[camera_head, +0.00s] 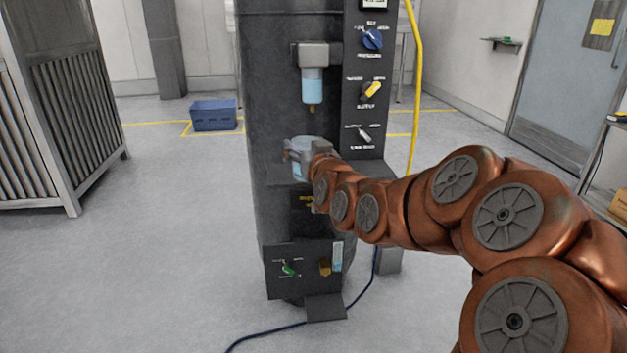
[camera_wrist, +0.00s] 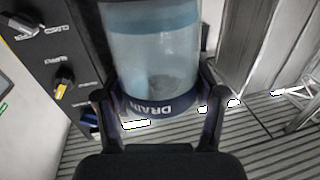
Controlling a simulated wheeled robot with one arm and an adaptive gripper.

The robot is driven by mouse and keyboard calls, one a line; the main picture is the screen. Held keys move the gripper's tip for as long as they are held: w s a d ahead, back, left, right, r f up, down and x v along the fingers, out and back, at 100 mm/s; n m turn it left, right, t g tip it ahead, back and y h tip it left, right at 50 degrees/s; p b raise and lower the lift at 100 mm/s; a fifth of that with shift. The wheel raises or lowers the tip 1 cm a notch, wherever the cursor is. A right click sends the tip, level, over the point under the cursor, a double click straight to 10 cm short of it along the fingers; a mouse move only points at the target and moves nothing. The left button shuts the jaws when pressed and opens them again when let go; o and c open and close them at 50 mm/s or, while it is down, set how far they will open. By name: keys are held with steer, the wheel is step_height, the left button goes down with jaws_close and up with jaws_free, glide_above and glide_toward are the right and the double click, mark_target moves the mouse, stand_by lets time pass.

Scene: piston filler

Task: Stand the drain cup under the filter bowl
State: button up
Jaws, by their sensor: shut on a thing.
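The drain cup is a clear bluish cup (camera_wrist: 150,50) with a dark band marked DRAIN, filling the upper middle of the wrist view. My gripper (camera_wrist: 158,108) has a finger on each side of the cup and is shut on it. In the head view my gripper (camera_head: 305,155) holds the cup (camera_head: 298,168) at the front of the dark machine, around the height of a small ledge. The filter bowl (camera_head: 312,86), light blue under a grey head with a brass tip, hangs above the cup with a gap between. Whether the cup touches the ledge is hidden.
The dark machine column (camera_head: 270,110) carries a side panel with a blue knob (camera_head: 372,39), a yellow knob (camera_head: 371,91) and a lever (camera_head: 364,135). A yellow hose (camera_head: 417,60) runs down on the right. A lower box (camera_head: 300,268) has a green switch.

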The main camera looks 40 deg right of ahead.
steer(key=shift+s+d+f, duration=0.15)
steer(key=shift+s, duration=0.3)
steer(key=shift+s+d+f, duration=0.1)
steer(key=shift+s+d, duration=0.05)
steer(key=shift+s, duration=0.25)
steer(key=shift+d+h, duration=0.1)
steer(key=shift+h, duration=0.2)
steer(key=shift+w+d+r+p, duration=0.2)
steer(key=shift+w+d+p, duration=0.2)
steer(key=shift+p, duration=0.4)
steer(key=w+d+p, duration=0.1)
steer(key=p, duration=0.1)
steer(key=w+d+p, duration=0.1)
steer(key=w+p, duration=0.1)
steer(key=p, duration=0.1)
steer(key=w+d+p, duration=0.1)
steer(key=d+p, duration=0.1)
steer(key=p, duration=0.1)
steer(key=shift+w+f, duration=0.15)
steer(key=shift+f, duration=0.25)
steer(key=w+d, duration=0.4)
steer(key=w+d+f, duration=0.1)
steer(key=w+d, duration=0.1)
steer(key=shift+w, duration=0.1)
steer(key=shift+f+p, duration=0.3)
steer(key=shift+f, duration=1.5)
steer(key=shift+f, duration=0.2)
